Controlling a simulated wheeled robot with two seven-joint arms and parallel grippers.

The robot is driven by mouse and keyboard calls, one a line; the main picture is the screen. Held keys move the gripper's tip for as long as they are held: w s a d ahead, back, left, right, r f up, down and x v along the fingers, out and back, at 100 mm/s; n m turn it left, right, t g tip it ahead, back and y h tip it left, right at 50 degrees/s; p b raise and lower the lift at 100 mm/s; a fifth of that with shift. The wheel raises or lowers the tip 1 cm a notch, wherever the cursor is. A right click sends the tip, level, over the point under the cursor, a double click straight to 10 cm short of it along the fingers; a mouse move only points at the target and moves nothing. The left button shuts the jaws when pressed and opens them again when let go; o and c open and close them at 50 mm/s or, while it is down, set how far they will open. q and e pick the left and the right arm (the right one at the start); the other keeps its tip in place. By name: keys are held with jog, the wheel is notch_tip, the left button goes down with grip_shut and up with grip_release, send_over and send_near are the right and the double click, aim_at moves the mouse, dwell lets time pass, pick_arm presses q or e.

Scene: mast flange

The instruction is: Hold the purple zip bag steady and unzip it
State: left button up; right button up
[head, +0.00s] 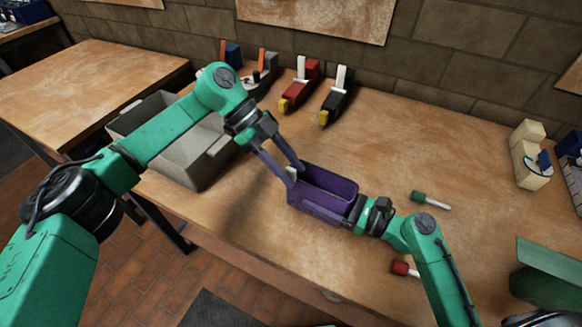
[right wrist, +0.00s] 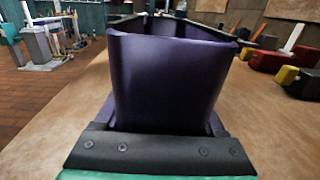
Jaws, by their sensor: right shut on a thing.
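The purple zip bag (head: 318,208) stands upright on the wooden table as a long box shape. Its top shows an open hollow with a dark interior. My right gripper (head: 355,214) is shut on the bag's right end. In the right wrist view the bag (right wrist: 168,80) fills the middle, its near end between the fingers of that gripper (right wrist: 162,125). My left gripper (head: 295,174) reaches down to the bag's left end, its two fingers apart. A small pale tab (head: 292,174) shows by its fingertips; I cannot tell whether they touch it.
A grey bin (head: 180,150) stands left, under my left arm. Red (head: 301,84) and black (head: 337,95) tools stand at the back. A green-handled screwdriver (head: 430,199) and a red-handled one (head: 404,268) lie right. A cream block (head: 527,155) stands far right. The table behind the bag is clear.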

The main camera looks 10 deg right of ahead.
jog(key=shift+f, duration=0.1)
pick_arm(q)
jog(key=v, duration=1.2)
pick_arm(e)
jog(key=o, duration=1.5)
jog(key=shift+d, duration=0.1)
